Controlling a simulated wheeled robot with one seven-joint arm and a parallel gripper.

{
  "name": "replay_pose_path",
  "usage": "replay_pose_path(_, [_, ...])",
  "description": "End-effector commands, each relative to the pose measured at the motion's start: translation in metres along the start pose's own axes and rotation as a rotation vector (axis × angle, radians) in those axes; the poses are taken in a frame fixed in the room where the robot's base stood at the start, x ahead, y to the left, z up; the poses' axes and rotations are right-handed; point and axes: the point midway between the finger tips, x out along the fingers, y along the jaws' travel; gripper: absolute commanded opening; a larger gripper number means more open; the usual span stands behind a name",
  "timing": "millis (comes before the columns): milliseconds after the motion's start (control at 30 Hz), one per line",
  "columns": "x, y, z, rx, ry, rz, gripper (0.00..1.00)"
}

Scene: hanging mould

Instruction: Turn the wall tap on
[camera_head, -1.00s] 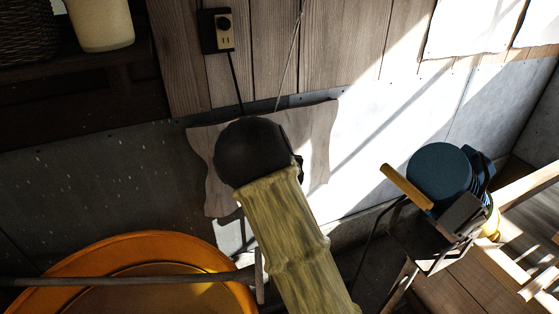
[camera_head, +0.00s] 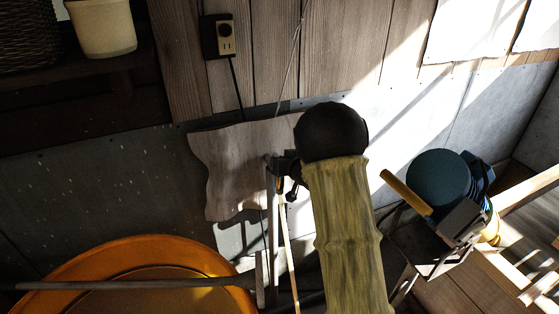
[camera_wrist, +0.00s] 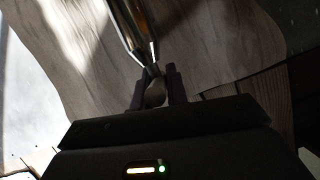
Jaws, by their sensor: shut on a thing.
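The wall tap (camera_wrist: 140,32) shows in the wrist view as a shiny metal pipe coming down from the top to a narrow end. My gripper (camera_wrist: 155,85) is at that end, its two dark fingers close on either side of a small rounded metal piece, which looks like the tap's handle. The gripper is shut on it. In the head view a grey upright pipe (camera_head: 273,215) stands before a wavy-edged wooden board, with small dark parts near its top. My arm's dark joint and yellowish sleeve are just right of it, and the gripper itself is hard to make out there.
The wooden board (camera_head: 228,170) is against the wall behind the pipe. A large orange tub (camera_head: 150,250) stands at lower left, with a grey bar across it. A blue round-topped object (camera_head: 438,178) stands at right. A socket (camera_head: 217,37) is on the wall above.

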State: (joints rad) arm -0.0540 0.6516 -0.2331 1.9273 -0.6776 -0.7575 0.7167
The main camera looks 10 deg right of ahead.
Motion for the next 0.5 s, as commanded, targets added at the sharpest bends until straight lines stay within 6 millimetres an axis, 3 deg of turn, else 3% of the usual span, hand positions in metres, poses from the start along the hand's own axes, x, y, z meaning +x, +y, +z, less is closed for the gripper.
replay_pose_path(233, [0.0002,-0.0008,-0.0016,-0.004,0.003,-0.002,0.00])
replay_pose_path(267, [0.0002,-0.0008,-0.0016,-0.004,0.003,-0.002,0.17])
replay_pose_path(367, [0.0002,-0.0007,-0.0013,-0.003,0.003,-0.002,0.36])
replay_pose_path(500, [0.0002,-0.0005,-0.0007,-0.002,0.001,-0.001,0.36])
